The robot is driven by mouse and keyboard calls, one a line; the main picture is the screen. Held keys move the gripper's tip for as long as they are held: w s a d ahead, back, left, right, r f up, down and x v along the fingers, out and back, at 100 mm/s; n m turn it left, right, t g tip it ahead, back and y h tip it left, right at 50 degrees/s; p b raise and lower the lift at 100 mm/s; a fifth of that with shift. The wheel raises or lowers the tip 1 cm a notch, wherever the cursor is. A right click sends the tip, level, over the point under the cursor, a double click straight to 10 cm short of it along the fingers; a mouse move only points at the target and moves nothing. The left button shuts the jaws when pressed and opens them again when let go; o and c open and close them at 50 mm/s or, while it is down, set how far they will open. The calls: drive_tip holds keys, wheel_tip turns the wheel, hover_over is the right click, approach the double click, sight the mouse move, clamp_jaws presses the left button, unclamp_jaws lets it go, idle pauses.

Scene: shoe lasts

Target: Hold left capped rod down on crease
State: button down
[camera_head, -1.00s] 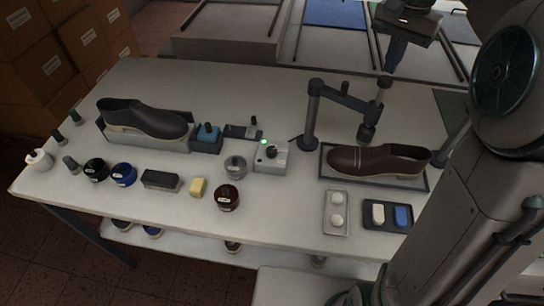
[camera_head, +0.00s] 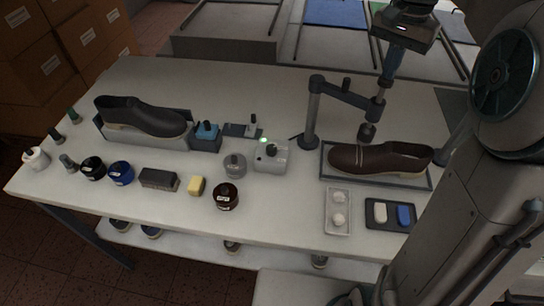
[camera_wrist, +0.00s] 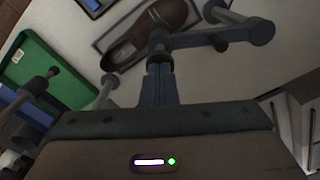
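A brown shoe (camera_head: 378,158) lies in a shallow dark tray (camera_head: 335,180) at the right of the table; it also shows in the wrist view (camera_wrist: 165,18). A grey post (camera_head: 312,115) carries a jointed arm (camera_head: 347,95) whose capped rod (camera_head: 367,132) stands over the shoe's upper. The rod's dark foot is at or just above the leather; contact is unclear. My gripper (camera_head: 385,85) points down over the rod's top, which its fingers hide. In the wrist view the fingers (camera_wrist: 158,85) are together, in line with the rod; nothing shows between them.
A grey box with a green light (camera_head: 270,157), jars, a brush (camera_head: 159,180) and a second dark shoe (camera_head: 142,116) stand to the left. A light tray (camera_head: 338,212) and a dark tray with two blocks (camera_head: 391,214) lie in front of the shoe.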

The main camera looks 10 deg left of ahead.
drive_tip(key=shift+f+b, duration=0.65)
drive_tip(key=shift+f, duration=0.5)
drive_tip(key=shift+s+f, duration=0.1)
drive_tip(key=shift+f, duration=0.1)
idle(0.3)
drive_tip(key=shift+r+p, duration=0.4)
drive_tip(key=shift+p, duration=0.25)
idle(1.1)
wheel_tip(320, 180, up, 5)
drive_tip(key=p, duration=0.4)
drive_tip(key=shift+r+p, duration=0.1)
drive_tip(key=shift+p, duration=0.25)
idle(0.3)
drive_tip(key=s+f+n+t, duration=0.1)
drive_tip(key=s+f+n, duration=0.2)
drive_tip(key=s, duration=0.7)
drive_tip(key=s+f+n+t, duration=0.2)
drive_tip(key=s+f, duration=0.4)
drive_tip(key=s, duration=0.5)
drive_tip(key=shift+f+n+t, duration=0.25)
drive_tip(key=shift+n+t, duration=0.05)
drive_tip(key=shift+n, duration=0.2)
